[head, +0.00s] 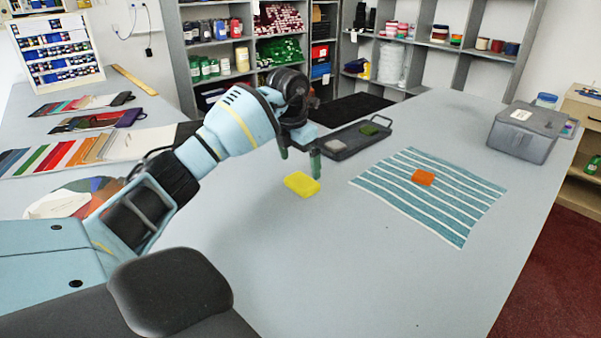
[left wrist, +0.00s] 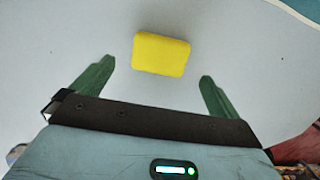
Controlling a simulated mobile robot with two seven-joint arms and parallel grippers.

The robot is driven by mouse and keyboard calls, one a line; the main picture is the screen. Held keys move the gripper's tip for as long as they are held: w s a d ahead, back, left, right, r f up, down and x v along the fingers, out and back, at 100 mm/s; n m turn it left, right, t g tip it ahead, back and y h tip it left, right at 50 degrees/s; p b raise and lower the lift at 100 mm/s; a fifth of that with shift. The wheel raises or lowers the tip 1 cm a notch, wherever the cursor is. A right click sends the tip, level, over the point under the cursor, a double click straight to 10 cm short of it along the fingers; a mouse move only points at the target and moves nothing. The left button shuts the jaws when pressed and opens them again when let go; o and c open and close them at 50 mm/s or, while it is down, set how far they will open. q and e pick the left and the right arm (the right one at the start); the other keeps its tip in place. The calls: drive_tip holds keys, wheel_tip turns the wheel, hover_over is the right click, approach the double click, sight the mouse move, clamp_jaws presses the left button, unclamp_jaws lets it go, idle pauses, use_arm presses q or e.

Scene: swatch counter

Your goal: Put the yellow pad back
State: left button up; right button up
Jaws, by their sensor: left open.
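The yellow pad (head: 301,184) lies flat on the grey counter, in front of my left gripper. In the left wrist view the yellow pad (left wrist: 160,54) sits just beyond the fingertips, roughly midway between them. My left gripper (head: 300,160) is open and empty, held above the counter just behind the pad in the head view; its two green fingers (left wrist: 152,88) stand well apart. A dark tray (head: 343,147) with a handle lies behind the gripper and holds a green pad (head: 369,129); the gripper hides part of its left side. My right gripper is not in view.
An orange pad (head: 423,177) lies on a blue-and-white striped cloth (head: 455,215) to the right. A grey lidded box (head: 526,132) stands at the right edge. Fabric swatches (head: 75,152) lie at the left. The counter's front middle is clear.

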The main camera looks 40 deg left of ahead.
sight(296, 183)
use_arm(q)
wheel_tip(296, 183, up, 7)
drive_tip(key=s, duration=0.1)
drive_tip(key=shift+f, duration=0.2)
